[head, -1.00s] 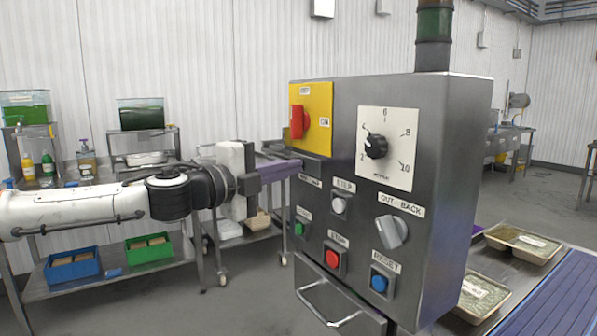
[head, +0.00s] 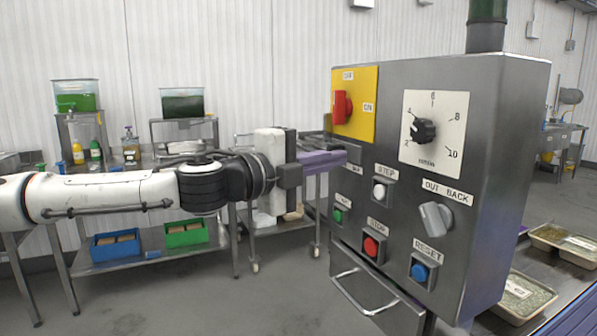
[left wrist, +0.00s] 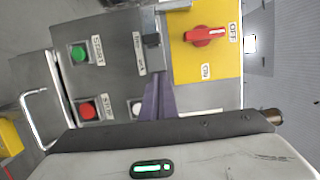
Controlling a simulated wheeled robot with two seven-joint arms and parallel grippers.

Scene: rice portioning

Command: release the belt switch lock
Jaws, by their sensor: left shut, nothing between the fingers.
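A grey control box (head: 470,190) stands at the right of the head view.
Near the fingers are a green button (head: 338,216), a white button (head: 379,191) and a red button (head: 371,247). A dial (head: 423,131), a grey selector (head: 435,217) and a blue button (head: 420,271) lie further right. A drawer handle (head: 362,292) juts out below.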

